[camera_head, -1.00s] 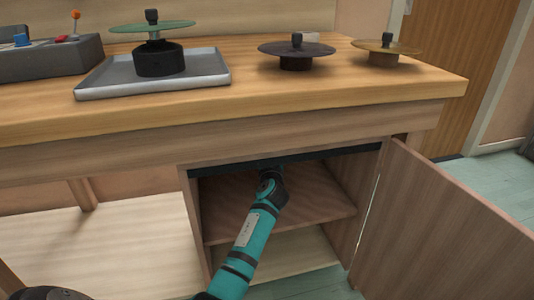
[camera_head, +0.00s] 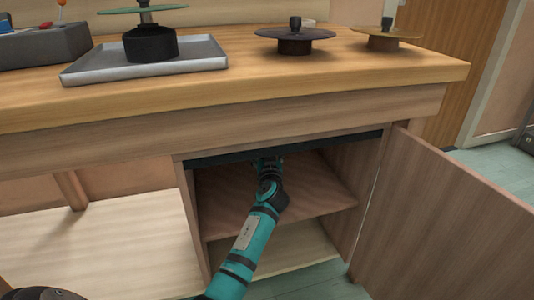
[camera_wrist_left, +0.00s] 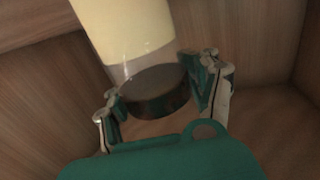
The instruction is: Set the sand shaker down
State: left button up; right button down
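The sand shaker (camera_wrist_left: 125,35) is a clear cylinder with pale cream filling and a dark round end cap (camera_wrist_left: 153,91). It appears tilted in the left wrist view. My left gripper (camera_wrist_left: 155,95) has one finger on each side of the dark cap and looks closed on it. In the head view my left arm reaches into the open cabinet, with the gripper (camera_head: 268,165) above the inner shelf (camera_head: 300,196), under the top edge. The shaker is hidden there. I cannot tell whether its far end touches a surface. My right gripper is not in view.
The cabinet door (camera_head: 440,225) stands open on the right. Wooden cabinet walls are close around the gripper. On the bench above are a grey tray (camera_head: 90,72) with a dark stand, a dark disc (camera_head: 295,34), a brass disc (camera_head: 385,33) and a grey box (camera_head: 45,45).

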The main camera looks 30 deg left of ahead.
pick_arm(q)
jog(key=shift+o, duration=0.8)
